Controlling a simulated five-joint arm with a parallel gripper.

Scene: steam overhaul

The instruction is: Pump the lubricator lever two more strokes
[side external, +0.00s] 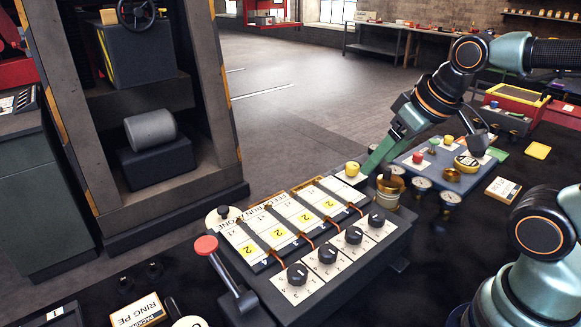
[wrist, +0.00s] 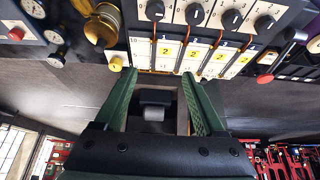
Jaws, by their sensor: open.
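The lubricator (side external: 395,240) is a dark box with several black numbered knobs and a white panel of yellow "2" tags. Its lever (side external: 228,272) has a red knob and stands tilted at the box's front left end. The red-knobbed lever (wrist: 264,79) is at the right in the wrist view. My gripper (side external: 372,162) has green fingers and is at the box's opposite end, well away from the lever. In the wrist view my gripper (wrist: 158,73) is open and empty, its fingertips near the panel's edge. One fingertip is close to a yellow button (side external: 352,168); contact is unclear.
A brass cup (side external: 390,187) and gauges (side external: 421,184) stand beside my gripper. A blue-grey box (side external: 430,170) with coloured buttons lies behind it. A tall dark frame (side external: 215,110) rises behind the lever.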

